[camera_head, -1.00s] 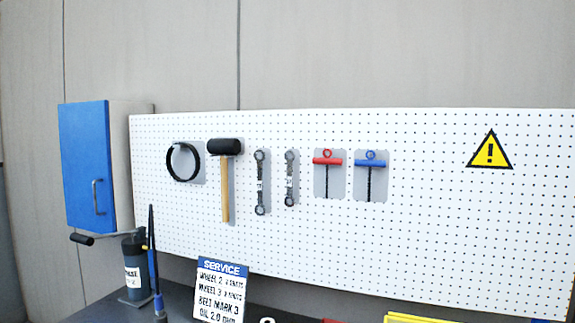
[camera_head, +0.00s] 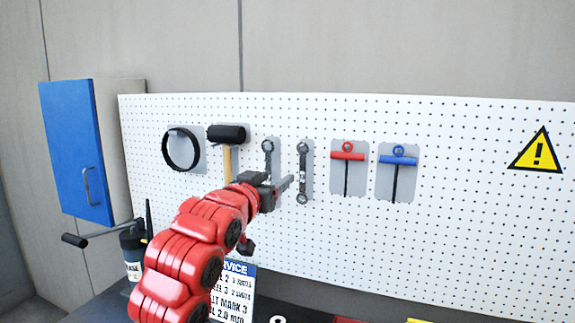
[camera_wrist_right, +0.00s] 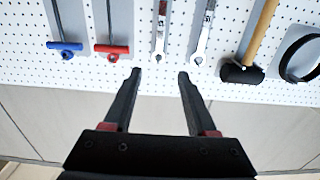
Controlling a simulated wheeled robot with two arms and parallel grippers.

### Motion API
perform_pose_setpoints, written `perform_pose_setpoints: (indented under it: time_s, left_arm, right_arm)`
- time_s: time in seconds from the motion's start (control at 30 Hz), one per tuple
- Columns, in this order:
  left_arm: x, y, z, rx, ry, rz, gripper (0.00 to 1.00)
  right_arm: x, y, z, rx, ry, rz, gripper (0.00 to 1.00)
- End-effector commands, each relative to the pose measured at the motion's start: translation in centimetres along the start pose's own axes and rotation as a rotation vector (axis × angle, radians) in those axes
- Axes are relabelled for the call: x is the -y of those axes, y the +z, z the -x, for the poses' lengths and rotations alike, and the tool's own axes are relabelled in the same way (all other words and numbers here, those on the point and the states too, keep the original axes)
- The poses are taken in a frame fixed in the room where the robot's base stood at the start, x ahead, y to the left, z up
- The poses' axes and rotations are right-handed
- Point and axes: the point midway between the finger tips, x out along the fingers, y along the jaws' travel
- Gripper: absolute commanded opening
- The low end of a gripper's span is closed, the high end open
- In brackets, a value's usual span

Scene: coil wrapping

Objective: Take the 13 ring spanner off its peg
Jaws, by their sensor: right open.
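Two ring spanners hang side by side on grey backings on the pegboard. The left spanner (camera_head: 268,148) has its lower part hidden behind my right gripper (camera_head: 284,184); the right spanner (camera_head: 302,172) is in full view. I cannot read which one is marked 13. The wrist view is upside down and shows the right spanner (camera_wrist_right: 160,28) beyond the gap between my right gripper's fingers (camera_wrist_right: 160,76), and the left spanner (camera_wrist_right: 205,28) beyond the finger at right. The right gripper is open and empty, apart from the spanners. My left gripper is not in view.
A black-headed mallet (camera_head: 227,134) and a black ring (camera_head: 181,149) hang left of the spanners. Red (camera_head: 348,156) and blue (camera_head: 398,160) T-handle tools hang to the right. A blue cabinet (camera_head: 75,150) is far left. A service sign (camera_head: 238,290) stands below, partly hidden by my arm.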

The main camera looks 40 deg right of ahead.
Motion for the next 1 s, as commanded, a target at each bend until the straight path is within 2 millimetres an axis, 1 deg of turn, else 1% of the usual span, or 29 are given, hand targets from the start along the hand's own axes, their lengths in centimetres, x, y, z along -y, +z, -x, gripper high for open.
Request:
perform_pose_setpoints:
  time_s: [0.17,0.2,0.6,0.7,0.8,0.9,1.0]
  left_arm:
    - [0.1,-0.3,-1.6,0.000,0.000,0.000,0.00]
    - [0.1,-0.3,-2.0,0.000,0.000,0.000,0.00]
    - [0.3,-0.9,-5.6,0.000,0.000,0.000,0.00]
    - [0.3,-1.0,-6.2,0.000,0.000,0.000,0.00]
    - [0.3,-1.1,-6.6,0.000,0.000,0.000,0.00]
    - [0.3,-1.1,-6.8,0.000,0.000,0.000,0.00]
    - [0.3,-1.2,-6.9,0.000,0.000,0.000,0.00]
  right_arm:
    - [-0.2,-0.5,-3.3,0.000,0.007,0.005,0.57]
    - [-0.2,-0.5,-4.2,-0.001,0.007,0.006,0.57]
    - [-0.2,-0.5,-12.7,-0.001,0.005,0.007,0.57]
    - [-0.1,-0.5,-14.3,-0.004,0.003,0.006,0.57]
    - [0.0,-0.4,-15.4,-0.004,0.001,0.005,0.57]
    - [-0.1,-0.3,-16.1,-0.004,0.001,0.003,0.57]
    - [0.0,-0.2,-16.4,-0.004,0.000,0.002,0.57]
